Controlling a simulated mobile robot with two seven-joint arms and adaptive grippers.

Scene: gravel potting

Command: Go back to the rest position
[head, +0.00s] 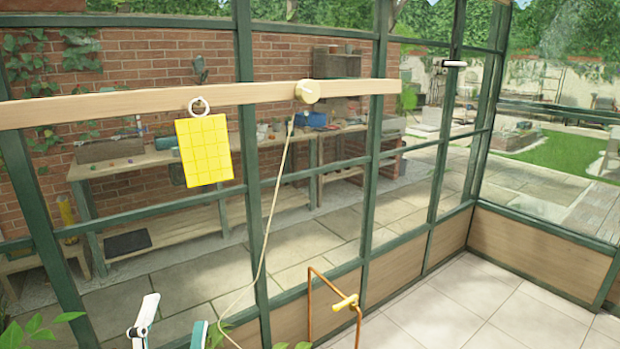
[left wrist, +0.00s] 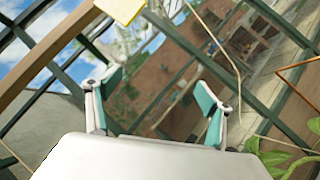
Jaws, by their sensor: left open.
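My left gripper (head: 172,328) is at the bottom left of the head view, with its two white and teal fingers spread apart. In the left wrist view the same gripper (left wrist: 156,88) is open, with nothing between its fingers. It is below the yellow gridded card (head: 204,150) and apart from it. A corner of the card also shows at the top of the left wrist view (left wrist: 121,8). My right gripper is in neither view.
A wooden rail (head: 240,94) crosses the glazed green frame; the card hangs from it by a white ring. A pale cord (head: 268,215) droops from a knob (head: 307,91) on the rail. A copper-coloured bent pipe (head: 311,300) with a yellow handle (head: 345,302) stands right of my gripper. Leaves show nearby.

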